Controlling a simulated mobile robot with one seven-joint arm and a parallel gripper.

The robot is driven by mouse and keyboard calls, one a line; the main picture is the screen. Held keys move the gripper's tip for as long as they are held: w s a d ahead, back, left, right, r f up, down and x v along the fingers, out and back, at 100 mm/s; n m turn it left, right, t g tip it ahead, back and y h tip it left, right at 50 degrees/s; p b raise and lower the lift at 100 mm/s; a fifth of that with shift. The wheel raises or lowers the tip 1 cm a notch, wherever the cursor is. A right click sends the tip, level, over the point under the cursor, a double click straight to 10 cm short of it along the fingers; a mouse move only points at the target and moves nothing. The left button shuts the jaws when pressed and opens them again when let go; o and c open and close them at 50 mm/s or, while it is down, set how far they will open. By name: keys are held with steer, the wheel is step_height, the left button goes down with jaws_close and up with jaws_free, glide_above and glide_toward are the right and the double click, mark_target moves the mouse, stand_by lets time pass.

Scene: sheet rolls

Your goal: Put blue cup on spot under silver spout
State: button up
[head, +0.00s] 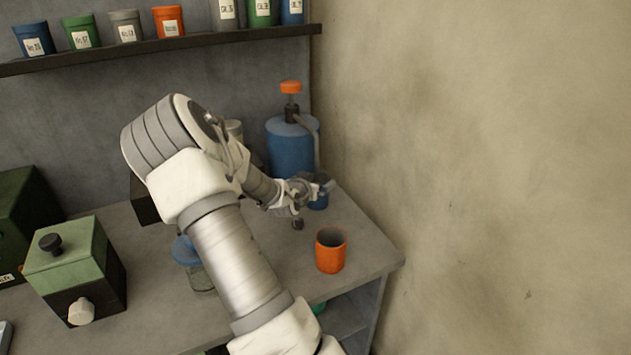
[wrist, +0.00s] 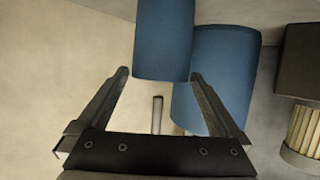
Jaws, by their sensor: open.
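The blue cup (head: 318,201) stands on the bench in front of the blue tank (head: 290,152), partly hidden by my gripper (head: 318,188). In the wrist view, which looks upside down, the cup (wrist: 164,40) is at the top centre, in line with my open fingers (wrist: 160,74). Both fingers are apart; whether they touch the cup is unclear. The silver spout (head: 312,135) comes down from the tank's head. Its end (wrist: 157,114) appears in line with the cup's rim in the wrist view. The spot under it is hidden.
An orange cup (head: 331,252) stands near the bench's front right corner. The tank has an orange knob (head: 291,87). A green box (head: 75,265) stands at left. The beige wall (head: 480,180) is close on the right. A shelf (head: 170,47) of labelled pots runs above.

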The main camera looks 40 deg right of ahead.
steer(key=s+a+r+n+t+y+p, duration=0.15)
steer(key=a+r+y, duration=0.25)
steer(key=a, duration=0.7)
steer(key=s+a+r+n+y, duration=0.2)
steer(key=s+a+r+y, duration=0.15)
steer(key=a, duration=0.65)
steer(key=s+a+r+n+y, duration=0.15)
steer(key=a+r+y, duration=0.25)
steer(key=a, duration=0.7)
steer(key=s+a+r+n+g, duration=0.1)
steer(key=s+a+r+n, duration=0.2)
steer(key=s, duration=0.6)
steer(key=s+a+r+n+g, duration=0.1)
steer(key=s+a+r+n, duration=0.3)
steer(key=s, duration=0.5)
steer(key=shift+s+a+r+n, duration=0.15)
steer(key=shift+a+r+n, duration=0.15)
steer(key=shift+a+r, duration=0.6)
steer(key=shift+a+f+y, duration=0.1)
steer(key=shift+y, duration=0.15)
step_height(320, 180, up, 7)
steer(key=p, duration=0.7)
